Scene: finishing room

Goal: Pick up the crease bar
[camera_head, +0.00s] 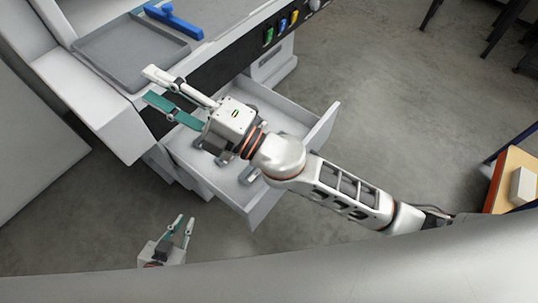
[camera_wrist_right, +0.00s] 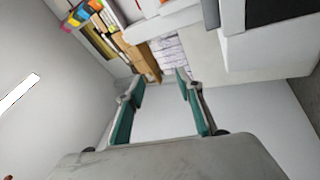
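I cannot tell for sure which thing is the crease bar. Some small grey pieces (camera_head: 247,177) lie in the open white drawer (camera_head: 285,183), partly hidden by my right arm. My right gripper (camera_head: 150,85) is open and empty, by the machine's front below the tray. In the right wrist view its teal-padded fingers (camera_wrist_right: 160,90) stand apart with nothing between them. My left gripper (camera_head: 184,219) is open and empty over the floor, low in the picture.
The white machine (camera_head: 100,120) fills the upper left, with green, blue and yellow items (camera_head: 282,25) along its dark front. Bare grey floor (camera_head: 400,110) lies between. The wrist view shows brown boxes (camera_wrist_right: 135,52).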

